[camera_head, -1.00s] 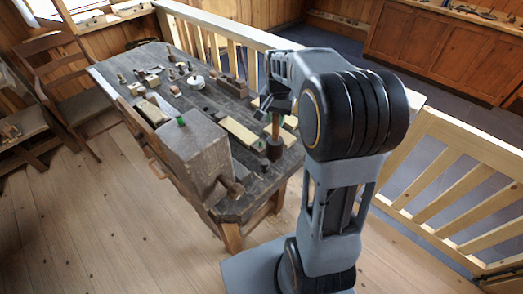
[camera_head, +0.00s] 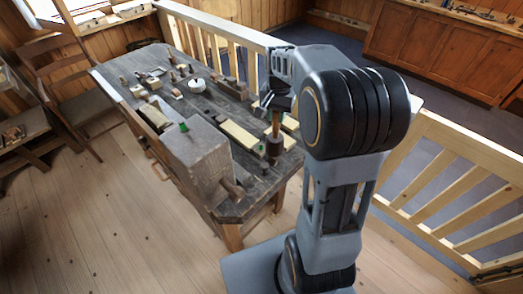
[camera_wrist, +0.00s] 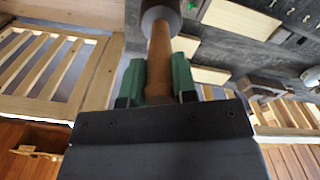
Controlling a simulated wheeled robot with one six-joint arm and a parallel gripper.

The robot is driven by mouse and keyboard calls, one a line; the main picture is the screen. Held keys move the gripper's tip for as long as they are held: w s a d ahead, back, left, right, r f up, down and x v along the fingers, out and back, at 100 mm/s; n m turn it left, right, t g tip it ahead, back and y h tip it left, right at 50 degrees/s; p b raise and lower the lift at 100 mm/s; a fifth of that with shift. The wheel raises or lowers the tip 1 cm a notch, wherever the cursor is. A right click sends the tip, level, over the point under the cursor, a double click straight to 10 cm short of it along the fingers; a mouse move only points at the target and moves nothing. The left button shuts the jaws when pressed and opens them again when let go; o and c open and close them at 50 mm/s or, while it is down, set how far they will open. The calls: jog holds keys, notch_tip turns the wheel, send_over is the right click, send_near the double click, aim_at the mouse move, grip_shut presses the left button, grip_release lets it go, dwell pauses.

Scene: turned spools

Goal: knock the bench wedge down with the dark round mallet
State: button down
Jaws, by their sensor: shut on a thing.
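The dark round mallet hangs head down, its brown handle (camera_head: 275,124) in my gripper (camera_head: 277,104) and its dark head (camera_head: 273,147) over the near right end of the bench. In the wrist view my gripper (camera_wrist: 158,78) has its green fingers shut on the handle (camera_wrist: 159,55), with the round head (camera_wrist: 160,14) beyond. A small green piece (camera_head: 184,127), which looks like the bench wedge, stands up from the top of the big wooden block (camera_head: 195,150) at the bench's front. The mallet is to the right of it and apart from it. The wedge's lower part is hidden.
The dark workbench (camera_head: 225,102) holds pale boards (camera_head: 239,134), a white round spool (camera_head: 196,84) and several small turned pieces at its far end. A wooden railing (camera_head: 450,190) runs behind and right. A chair (camera_head: 75,95) stands left. The front floor is clear.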

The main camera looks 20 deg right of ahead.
jog(key=shift+r, duration=0.15)
jog(key=shift+r+p, duration=2.5)
jog(key=shift+r, duration=0.4)
